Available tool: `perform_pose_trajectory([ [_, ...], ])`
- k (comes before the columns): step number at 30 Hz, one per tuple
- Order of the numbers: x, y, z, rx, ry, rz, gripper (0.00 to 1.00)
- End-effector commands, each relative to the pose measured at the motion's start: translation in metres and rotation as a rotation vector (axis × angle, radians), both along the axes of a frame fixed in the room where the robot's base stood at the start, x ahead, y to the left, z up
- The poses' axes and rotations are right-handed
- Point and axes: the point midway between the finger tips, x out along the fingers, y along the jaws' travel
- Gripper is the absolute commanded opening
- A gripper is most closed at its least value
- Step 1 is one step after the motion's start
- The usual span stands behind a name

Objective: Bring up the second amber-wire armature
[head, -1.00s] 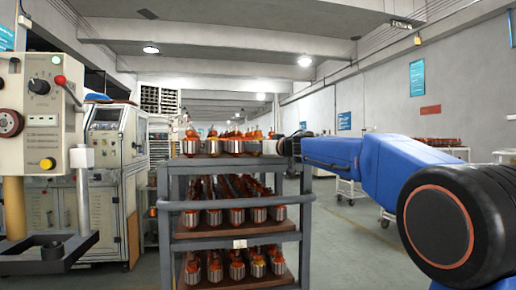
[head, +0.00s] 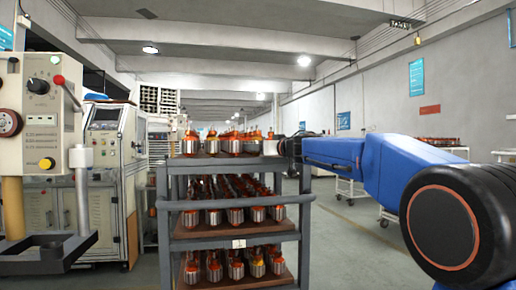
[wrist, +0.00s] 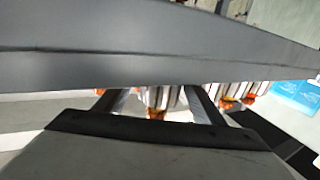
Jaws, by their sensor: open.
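Armatures with bright steel cores and orange-red windings stand in rows on the top shelf (head: 235,146) of a grey rack (head: 237,239). Which of them have amber wire is hard to tell at this size. My gripper (head: 283,148) is at the top shelf's right end, beside the last armatures. In the wrist view, its two fingers (wrist: 157,104) are apart, with one armature (wrist: 160,94) showing between them; I cannot tell whether they touch it. A grey rack rail (wrist: 160,65) crosses that view and hides much of the armatures.
The middle shelf (head: 235,239) and bottom shelf (head: 237,284) hold more armatures. A control panel (head: 42,125) and a machine cabinet (head: 108,150) stand on the left. A white trolley (head: 350,189) stands behind my arm. The floor right of the rack is open.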

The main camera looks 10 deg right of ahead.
Motion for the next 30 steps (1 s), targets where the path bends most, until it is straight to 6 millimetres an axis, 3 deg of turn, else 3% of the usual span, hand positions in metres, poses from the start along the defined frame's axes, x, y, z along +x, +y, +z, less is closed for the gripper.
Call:
perform_pose_trajectory([
  [21, -0.119, -0.05, 0.002, 0.001, -0.004, -0.003, 0.68],
  [30, -0.151, -0.064, 0.002, 0.001, -0.003, -0.003, 0.68],
])
